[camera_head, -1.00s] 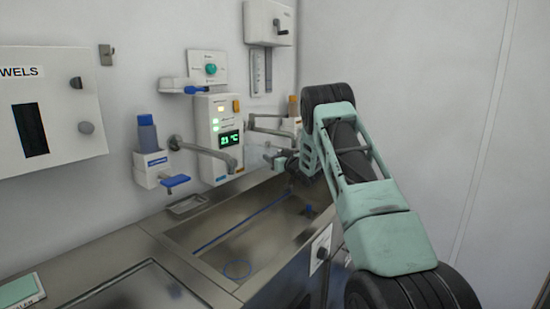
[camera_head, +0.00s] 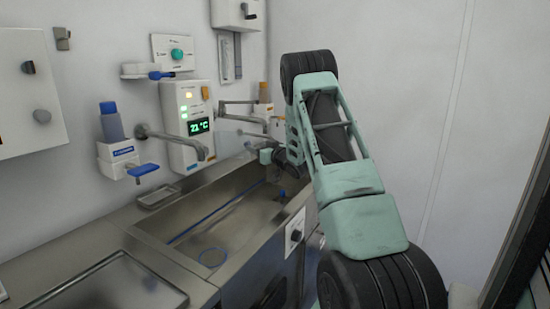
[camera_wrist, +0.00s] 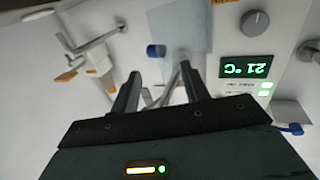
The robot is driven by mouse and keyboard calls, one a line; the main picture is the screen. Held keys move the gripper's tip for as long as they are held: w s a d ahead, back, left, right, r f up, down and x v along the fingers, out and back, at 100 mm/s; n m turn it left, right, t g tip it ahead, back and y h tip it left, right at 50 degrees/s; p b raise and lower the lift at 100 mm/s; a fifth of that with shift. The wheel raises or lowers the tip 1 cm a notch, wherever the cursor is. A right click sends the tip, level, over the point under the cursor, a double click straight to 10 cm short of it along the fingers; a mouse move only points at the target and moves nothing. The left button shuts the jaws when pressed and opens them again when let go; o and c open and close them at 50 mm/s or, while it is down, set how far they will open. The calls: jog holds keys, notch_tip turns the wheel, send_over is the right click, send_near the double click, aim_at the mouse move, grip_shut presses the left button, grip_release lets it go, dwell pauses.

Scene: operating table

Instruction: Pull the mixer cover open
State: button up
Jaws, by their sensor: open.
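The mixer unit (camera_head: 187,122) is a white wall box with a green 21 °C display, coloured lights and an orange patch. Its display (camera_wrist: 247,67) is upside down in the wrist view. A pale, see-through panel (camera_wrist: 180,28), which may be the mixer cover, stands beside the display. It is faint in the head view (camera_head: 232,138). My gripper (camera_wrist: 159,70) is open, with its two fingers apart and pointing towards the panel and the wall. A blue cylinder (camera_wrist: 155,50) shows just beyond the fingertips. I cannot tell whether either finger touches the panel.
A metal sink (camera_head: 235,212) with a blue ring in it lies below the mixer. A spout (camera_head: 172,140) juts out left of my gripper, and another (camera_head: 243,119) stands behind it. A soap dispenser (camera_head: 112,140) hangs further left. A wall closes the right side.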

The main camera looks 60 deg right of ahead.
jog(key=b+v, duration=0.1)
jog(key=v, duration=0.9)
jog(key=shift+s, duration=0.25)
jog(key=shift+a, duration=0.1)
